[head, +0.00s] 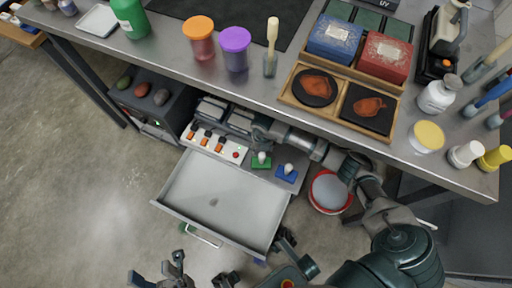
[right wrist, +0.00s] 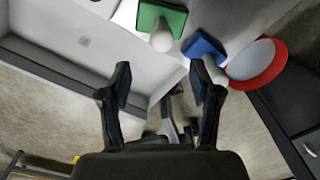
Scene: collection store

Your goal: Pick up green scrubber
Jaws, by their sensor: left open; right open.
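The green scrubber (head: 262,162) is a flat green block with a rounded white knob on top. It sits at the back right of the open drawer (head: 215,195); I cannot tell whether it is inside or just behind it. It also shows at the top of the right wrist view (right wrist: 172,15). My right gripper (right wrist: 162,88) is open and empty. It is near the drawer's front right corner, apart from the scrubber. My left gripper (head: 158,269) is open and empty at the bottom left, in front of the drawer.
A similar blue scrubber (head: 287,174) stands close on the green one's right. A red-rimmed bowl (head: 330,192) is farther right. A switch panel (head: 212,145) lies left of the scrubbers. The crowded metal table (head: 270,95) overhangs behind. Floor at left is clear.

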